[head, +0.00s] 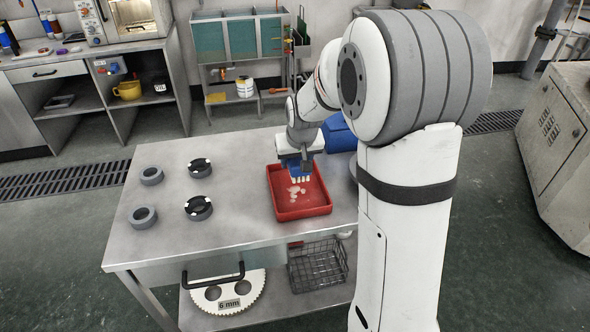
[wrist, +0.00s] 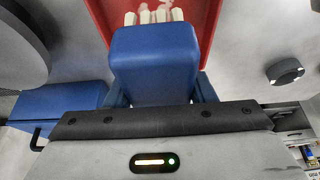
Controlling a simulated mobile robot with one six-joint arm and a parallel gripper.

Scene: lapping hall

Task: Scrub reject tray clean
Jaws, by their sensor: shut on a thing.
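The red reject tray (head: 303,210) lies on the steel table, with pale patches (head: 296,191) on its floor. My gripper (head: 305,163) is over the tray's far part, shut on a blue brush (wrist: 155,62) with white bristle tufts (wrist: 154,16). The bristles point down at the tray floor, near the pale patches. In the wrist view the tray (wrist: 207,22) shows behind the brush. I cannot tell whether the bristles touch the tray floor.
Several grey rings (head: 151,175) stand on the table's (head: 228,221) left half. A blue box (head: 338,136) is at the back right, close to my arm. Below are a wire basket (head: 318,265) and a toothed disc (head: 229,294).

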